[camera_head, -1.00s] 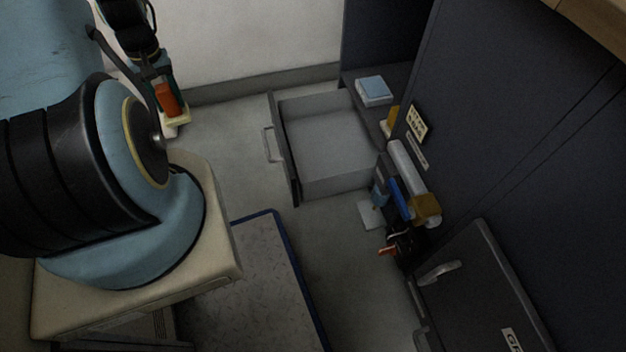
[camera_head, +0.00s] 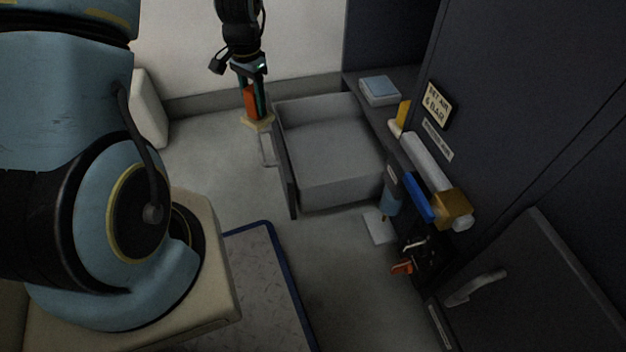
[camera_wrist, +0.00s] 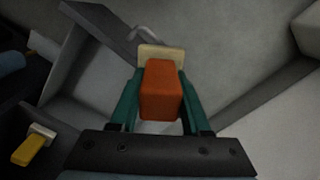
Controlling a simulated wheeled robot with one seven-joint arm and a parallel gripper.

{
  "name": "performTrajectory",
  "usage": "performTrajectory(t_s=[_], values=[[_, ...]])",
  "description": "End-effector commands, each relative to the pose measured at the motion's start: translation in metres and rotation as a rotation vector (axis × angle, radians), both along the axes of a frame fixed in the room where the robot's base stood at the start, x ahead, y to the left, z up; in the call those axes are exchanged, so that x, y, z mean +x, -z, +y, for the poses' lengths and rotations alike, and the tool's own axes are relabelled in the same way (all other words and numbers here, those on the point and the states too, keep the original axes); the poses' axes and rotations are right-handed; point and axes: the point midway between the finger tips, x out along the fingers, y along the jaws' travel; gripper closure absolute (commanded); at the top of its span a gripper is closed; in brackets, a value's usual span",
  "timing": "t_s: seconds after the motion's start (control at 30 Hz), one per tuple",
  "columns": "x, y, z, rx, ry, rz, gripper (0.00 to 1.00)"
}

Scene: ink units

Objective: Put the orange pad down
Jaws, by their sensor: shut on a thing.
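The orange pad (camera_head: 250,99) is a block-shaped orange piece with a pale cream plate at its lower end. My gripper (camera_head: 256,108) is shut on it and holds it upright in the air, beside the open drawer's front at its far left corner. In the wrist view, the orange pad (camera_wrist: 161,92) sits between the two teal fingers of my gripper (camera_wrist: 158,82), with the cream plate beyond the fingertips. The pad's underside is hidden.
The open grey drawer (camera_head: 330,150) looks empty. A yellow piece (camera_head: 404,113), a blue bottle (camera_head: 391,197) and a white cylinder (camera_head: 425,160) line the dark cabinet's side. A blue-edged mat (camera_head: 262,290) covers the floor in front.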

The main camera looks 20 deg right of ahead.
Motion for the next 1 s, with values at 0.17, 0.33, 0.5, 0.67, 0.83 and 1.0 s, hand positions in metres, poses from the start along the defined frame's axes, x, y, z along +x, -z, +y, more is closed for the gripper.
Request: performTrajectory(t_s=[0.17, 0.33, 0.5, 0.67, 0.83, 1.0], values=[[-0.033, 0.023, -0.071, -0.003, 0.352, 0.002, 1.0], [-0.058, 0.056, -0.111, -0.007, 0.573, 0.004, 1.0], [-0.065, 0.084, -0.12, -0.008, 0.628, 0.003, 1.0], [-0.066, 0.103, -0.123, -0.009, 0.644, 0.002, 1.0], [-0.067, 0.116, -0.124, -0.009, 0.648, 0.003, 1.0], [-0.067, 0.144, -0.124, -0.008, 0.647, 0.003, 1.0]])
